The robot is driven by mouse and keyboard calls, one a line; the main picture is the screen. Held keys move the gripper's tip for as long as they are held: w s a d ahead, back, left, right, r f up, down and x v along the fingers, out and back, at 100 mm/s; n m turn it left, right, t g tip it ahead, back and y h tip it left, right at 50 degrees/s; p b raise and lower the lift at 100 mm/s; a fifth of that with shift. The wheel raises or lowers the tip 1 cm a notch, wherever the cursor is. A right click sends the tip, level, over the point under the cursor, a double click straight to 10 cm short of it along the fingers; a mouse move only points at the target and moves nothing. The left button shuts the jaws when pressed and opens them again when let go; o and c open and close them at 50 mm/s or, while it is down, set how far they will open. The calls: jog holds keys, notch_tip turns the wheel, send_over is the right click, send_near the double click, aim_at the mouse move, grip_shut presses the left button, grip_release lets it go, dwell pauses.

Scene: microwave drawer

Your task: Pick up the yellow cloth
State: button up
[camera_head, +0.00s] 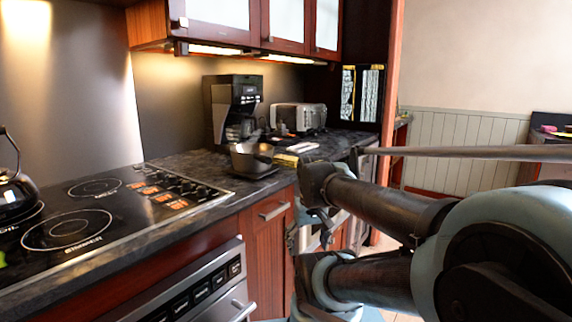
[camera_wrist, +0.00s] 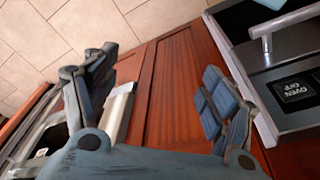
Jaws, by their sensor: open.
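A small yellow patch (camera_head: 287,159), which looks like the yellow cloth, lies on the dark counter beside the metal pan (camera_head: 250,156). It is partly hidden, and its full shape is too small to tell. My gripper (camera_head: 304,222) is below the counter's edge, in front of the red-brown cabinet and apart from the yellow patch. In the wrist view my gripper (camera_wrist: 160,85) has its two fingers wide apart with nothing between them. The cloth does not show in the wrist view.
The dark counter (camera_head: 190,160) carries a coffee machine (camera_head: 235,108), a toaster (camera_head: 300,117) and a cooktop (camera_head: 110,212). A kettle (camera_head: 14,188) stands at the left. Close below are a cabinet door handle (camera_head: 274,211) and the oven (camera_wrist: 295,90). Upper cabinets (camera_head: 240,22) overhang the counter.

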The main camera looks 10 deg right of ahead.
jog(key=w+r+n+g, duration=0.1)
jog(key=w+r+n, duration=0.3)
jog(key=w+r, duration=1.45)
jog(key=w+r+n+g, duration=0.1)
jog(key=w+r+n, duration=0.3)
jog(key=w+r, duration=1.4)
send_over(287, 157)
jog(key=f, duration=1.4)
jog(key=shift+w+a, duration=0.1)
jog(key=shift+a, duration=0.1)
jog(key=shift+d+f, duration=0.15)
jog(key=shift+f, duration=1.3)
jog(key=shift+d+f, duration=0.15)
jog(key=shift+f, duration=1.25)
jog(key=c, duration=1.1)
